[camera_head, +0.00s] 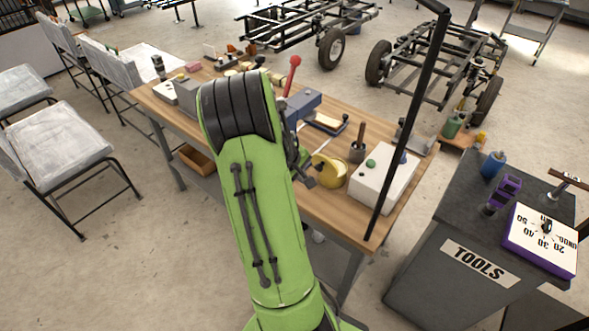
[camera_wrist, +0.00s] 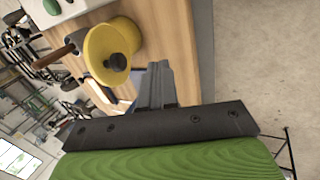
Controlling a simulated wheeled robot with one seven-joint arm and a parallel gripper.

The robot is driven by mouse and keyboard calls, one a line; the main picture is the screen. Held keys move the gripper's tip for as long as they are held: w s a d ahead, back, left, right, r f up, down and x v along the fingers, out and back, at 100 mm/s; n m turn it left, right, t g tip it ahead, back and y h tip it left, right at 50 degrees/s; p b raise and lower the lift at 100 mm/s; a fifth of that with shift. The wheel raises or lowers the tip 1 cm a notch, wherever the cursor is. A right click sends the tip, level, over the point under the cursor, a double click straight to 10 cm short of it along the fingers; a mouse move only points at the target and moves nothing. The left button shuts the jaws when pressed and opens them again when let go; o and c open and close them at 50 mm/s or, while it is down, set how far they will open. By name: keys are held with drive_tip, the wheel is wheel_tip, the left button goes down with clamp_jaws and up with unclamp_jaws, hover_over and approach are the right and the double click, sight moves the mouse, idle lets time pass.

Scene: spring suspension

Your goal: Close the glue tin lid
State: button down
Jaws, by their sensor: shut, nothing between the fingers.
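The yellow glue tin (camera_head: 331,174) stands on the wooden workbench near its front edge, partly hidden by my gripper in the head view. In the wrist view the tin (camera_wrist: 128,37) shows a round yellow face with a black knob (camera_wrist: 117,62), which looks like its lid; how far open the lid is, I cannot tell. My gripper (camera_wrist: 158,70) is shut and empty, with its fingers together just beside the tin. In the head view my gripper (camera_head: 308,181) is left of the tin, mostly behind my green arm; I cannot tell whether it touches.
A white box (camera_head: 385,184) with a green button stands right of the tin. A dark cup (camera_head: 357,152) with a wooden handle is behind it. A grey tool cabinet (camera_head: 450,240) is at the right.

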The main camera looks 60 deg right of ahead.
sight(322, 170)
drive_tip(key=d, duration=0.3)
drive_tip(key=s+d+f, duration=0.1)
drive_tip(key=shift+s+d, duration=0.1)
drive_tip(key=shift+d, duration=0.25)
drive_tip(key=shift+r+p, duration=0.15)
drive_tip(key=shift+p, duration=0.2)
drive_tip(key=shift+d+r+y+p, duration=0.15)
drive_tip(key=shift+d+y+p, duration=0.1)
drive_tip(key=shift+y+p, duration=0.2)
